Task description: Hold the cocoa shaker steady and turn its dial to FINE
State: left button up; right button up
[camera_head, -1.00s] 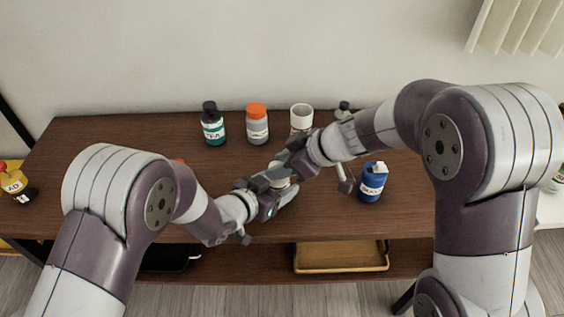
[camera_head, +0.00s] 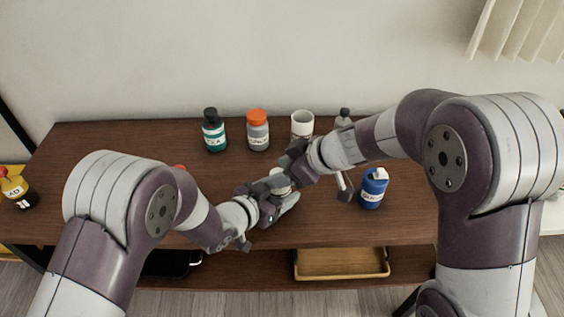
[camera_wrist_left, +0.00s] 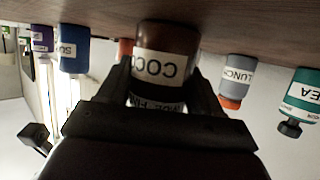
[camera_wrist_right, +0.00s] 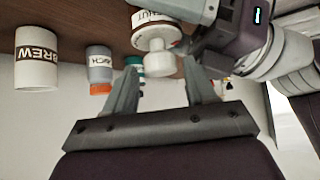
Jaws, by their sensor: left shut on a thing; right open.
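The cocoa shaker is a dark brown jar with a white label, upside down in the left wrist view (camera_wrist_left: 165,62). Below the label, a white band with small lettering, the last word like FINE, shows partly (camera_wrist_left: 155,102). My left gripper (camera_head: 275,195) is shut around the shaker, which stands on the table. In the right wrist view the shaker's white top with its knob (camera_wrist_right: 158,62) is in front of my right gripper (camera_wrist_right: 163,80). The right fingers are open, spread either side of the knob and apart from it. The dial's setting cannot be read.
A blue bottle (camera_head: 373,188) stands right of the grippers.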

jog(key=shift+s, duration=0.1)
pick_arm(q)
jog(key=shift+w, duration=0.1)
pick_arm(e)
jog(key=n+g, duration=0.1)
jog(key=n, duration=0.1)
jog(key=n+g, duration=0.2)
jog(key=w+n+g+y, duration=0.1)
jog(key=n+g, duration=0.1)
jog(key=shift+f, duration=0.1)
jog(key=n+g, duration=0.2)
jog(key=n, duration=0.1)
jog(key=n+g+h, duration=0.1)
jog(key=shift+w+n, duration=0.25)
jog(key=shift+n, duration=0.15)
jog(key=w+d+r+n+g, duration=0.1)
jog(key=w+d+r, duration=0.4)
jog(key=d+r, duration=0.3)
jog(key=w+a+r+m+t+y, duration=0.45)
jog(key=a+r, duration=0.25)
jog(key=a, duration=0.2)
jog(key=w+a+r+m+t+y, duration=0.1)
jog(key=w+r+m+t, duration=0.8)
jog(key=m+t, duration=0.1)
jog(key=shift+a+m, duration=0.4)
jog(key=shift+m, duration=0.05)
jog(key=shift+r, duration=0.1)
